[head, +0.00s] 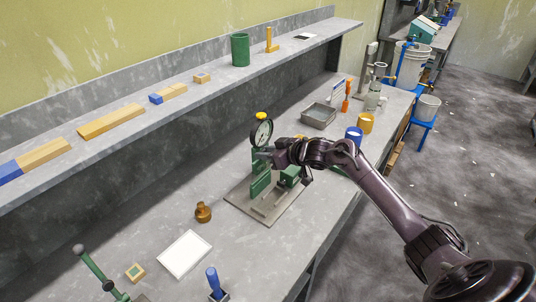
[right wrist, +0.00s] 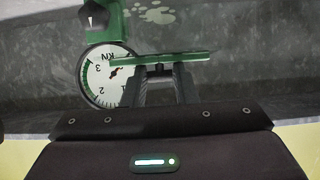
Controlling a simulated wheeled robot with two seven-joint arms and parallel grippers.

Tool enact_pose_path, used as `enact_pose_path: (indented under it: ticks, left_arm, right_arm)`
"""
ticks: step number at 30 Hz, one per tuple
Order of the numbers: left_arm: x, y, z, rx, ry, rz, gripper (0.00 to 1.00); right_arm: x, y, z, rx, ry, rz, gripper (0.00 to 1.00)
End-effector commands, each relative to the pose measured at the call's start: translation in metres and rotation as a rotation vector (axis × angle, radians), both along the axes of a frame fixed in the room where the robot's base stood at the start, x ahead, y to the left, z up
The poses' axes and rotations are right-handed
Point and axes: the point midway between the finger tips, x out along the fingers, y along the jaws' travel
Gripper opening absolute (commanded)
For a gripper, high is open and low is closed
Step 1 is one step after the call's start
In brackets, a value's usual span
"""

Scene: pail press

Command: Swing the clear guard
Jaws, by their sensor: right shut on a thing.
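The green press (head: 260,186) stands on a grey base plate (head: 236,198) on the bench, with a round dial gauge (head: 262,133) and a yellow cap on top. My right gripper (head: 263,154) is at the press just below the dial, reaching in from the right. In the right wrist view its fingers (right wrist: 164,74) are shut at a thin green-edged strip, which looks like the edge of the clear guard (right wrist: 198,58). The dial (right wrist: 103,76) is just left of the fingers there. The guard's clear pane is hard to make out in the head view. My left gripper is not in view.
A brown bottle-shaped part (head: 203,212), a white sheet (head: 184,254) and a blue-handled tool (head: 215,282) lie in front of the press. A shelf (head: 215,92) runs along the wall.

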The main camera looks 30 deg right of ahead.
Motion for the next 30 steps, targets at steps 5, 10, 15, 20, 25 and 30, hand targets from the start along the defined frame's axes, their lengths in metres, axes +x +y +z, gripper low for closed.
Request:
enact_pose_path:
  ticks: [5,10,15,20,25,30]
  left_arm:
    - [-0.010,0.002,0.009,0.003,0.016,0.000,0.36]
    - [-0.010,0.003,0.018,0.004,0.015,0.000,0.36]
    - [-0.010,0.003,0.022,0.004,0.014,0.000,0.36]
    - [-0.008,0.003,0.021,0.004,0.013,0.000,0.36]
    - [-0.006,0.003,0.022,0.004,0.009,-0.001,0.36]
    - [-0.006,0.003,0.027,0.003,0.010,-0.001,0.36]
  right_arm:
    - [-0.010,-0.005,0.002,0.000,-0.002,-0.001,0.12]
    - [-0.024,-0.011,-0.001,-0.001,-0.003,-0.001,0.12]
    - [-0.032,-0.014,-0.005,-0.001,-0.003,-0.002,0.12]
    - [-0.032,-0.015,-0.006,-0.001,-0.004,-0.002,0.11]
    - [-0.033,-0.015,-0.007,-0.001,-0.003,-0.002,0.11]
    - [-0.042,-0.018,-0.012,-0.002,0.002,-0.002,0.12]
